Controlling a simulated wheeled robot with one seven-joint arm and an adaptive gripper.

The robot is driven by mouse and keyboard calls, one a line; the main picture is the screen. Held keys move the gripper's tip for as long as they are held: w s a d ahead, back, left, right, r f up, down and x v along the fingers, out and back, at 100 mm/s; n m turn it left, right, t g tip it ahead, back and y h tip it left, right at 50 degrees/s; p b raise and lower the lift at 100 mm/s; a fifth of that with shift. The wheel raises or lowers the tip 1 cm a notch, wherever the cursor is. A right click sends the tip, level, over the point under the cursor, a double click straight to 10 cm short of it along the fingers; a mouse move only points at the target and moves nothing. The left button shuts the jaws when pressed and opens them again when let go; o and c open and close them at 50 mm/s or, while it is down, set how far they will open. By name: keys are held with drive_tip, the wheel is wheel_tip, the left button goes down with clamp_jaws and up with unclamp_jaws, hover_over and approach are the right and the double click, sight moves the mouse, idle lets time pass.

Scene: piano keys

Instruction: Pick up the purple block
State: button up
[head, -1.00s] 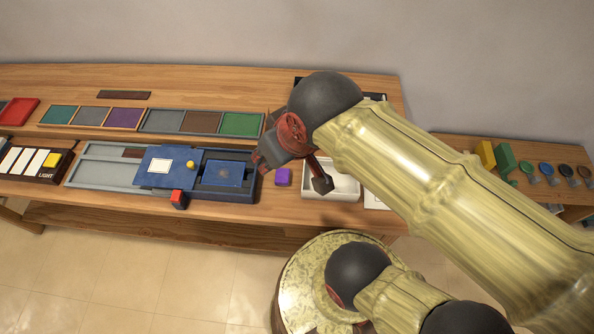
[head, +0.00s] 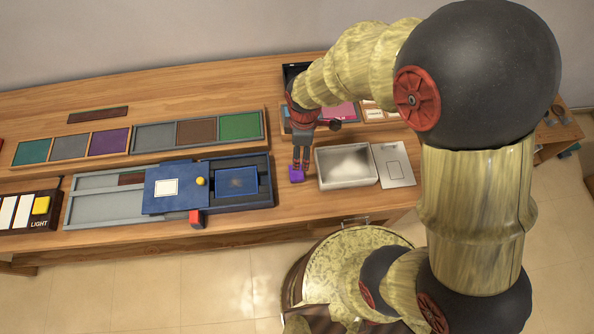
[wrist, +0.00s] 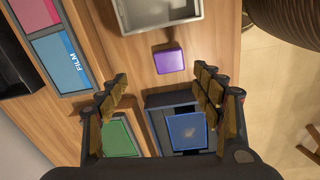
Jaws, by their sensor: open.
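The purple block (head: 296,175) lies on the wooden table, between the blue sliding-panel box and the white tray. In the wrist view the purple block (wrist: 169,61) shows whole, just beyond the fingertips and roughly centred between them. My gripper (head: 301,163) points down over the block in the head view, its fingers close above it and partly in front of it. In the wrist view my gripper (wrist: 160,82) has its fingers wide apart with nothing between them. I cannot tell exactly how high the fingertips are above the block.
The white tray (head: 347,183) stands close to the block's right. Behind my gripper is an organiser with a pink panel (head: 340,112). Bare table lies around the block.

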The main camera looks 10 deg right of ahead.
drive_tip(key=n, duration=0.2)
hover_over(296, 172)
drive_tip(key=shift+g, duration=0.3)
drive_tip(key=f, duration=0.6)
drive_tip(key=shift+d, duration=0.3)
drive_tip(key=shift+a+f+b, duration=0.15)
drive_tip(key=shift+f+b, duration=0.3)
drive_tip(key=shift+f, duration=1.15)
drive_tip(key=shift+a+f+b, duration=0.15)
drive_tip(key=shift+f+b, duration=0.25)
drive_tip(key=shift+f, duration=1.15)
drive_tip(key=shift+r, duration=0.1)
drive_tip(key=c, duration=1.2)
drive_tip(key=shift+c, duration=0.3)
